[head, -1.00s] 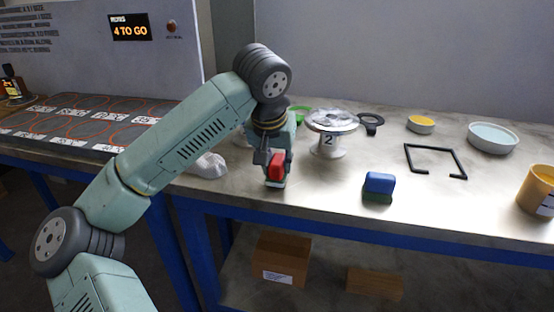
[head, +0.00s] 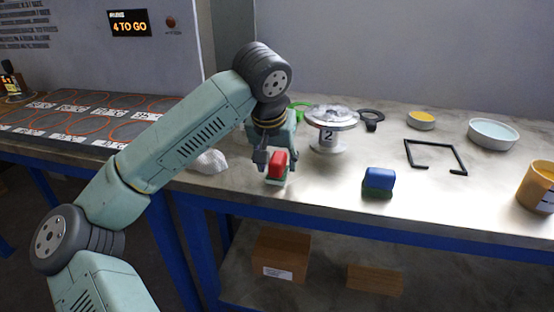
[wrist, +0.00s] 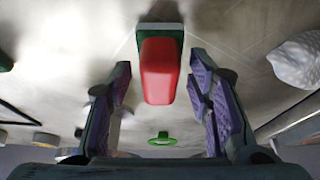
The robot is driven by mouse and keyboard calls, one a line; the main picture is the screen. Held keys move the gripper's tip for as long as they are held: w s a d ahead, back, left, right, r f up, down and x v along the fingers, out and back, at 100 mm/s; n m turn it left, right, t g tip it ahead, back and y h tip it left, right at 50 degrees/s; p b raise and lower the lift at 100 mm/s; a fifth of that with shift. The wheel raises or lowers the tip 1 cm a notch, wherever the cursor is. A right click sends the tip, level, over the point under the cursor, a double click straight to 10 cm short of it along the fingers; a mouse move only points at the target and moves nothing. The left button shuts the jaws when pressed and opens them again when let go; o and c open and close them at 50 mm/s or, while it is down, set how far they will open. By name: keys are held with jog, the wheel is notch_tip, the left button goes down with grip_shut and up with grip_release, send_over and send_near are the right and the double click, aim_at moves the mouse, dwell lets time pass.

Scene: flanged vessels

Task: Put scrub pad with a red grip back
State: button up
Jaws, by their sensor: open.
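The scrub pad with a red grip (head: 277,164) rests on the bench near its front edge, and its green pad shows under the grip. In the wrist view the red grip (wrist: 159,70) lies between and just beyond the finger tips, with the green pad behind it. My gripper (head: 268,160) is open around the red grip. In the wrist view both purple-lined fingers of my gripper (wrist: 163,80) stand apart from the grip, with a gap on each side.
A blue-gripped pad (head: 379,180) stands to the right. A flanged vessel (head: 328,135) marked 2 stands close by. A black bracket (head: 435,157), a bowl (head: 492,136) and a yellow cup (head: 538,187) lie further right. Marked circles (head: 100,112) cover the left board.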

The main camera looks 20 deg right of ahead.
jog(key=v, duration=1.2)
jog(key=shift+r+b, duration=0.25)
jog(key=shift+b, duration=0.05)
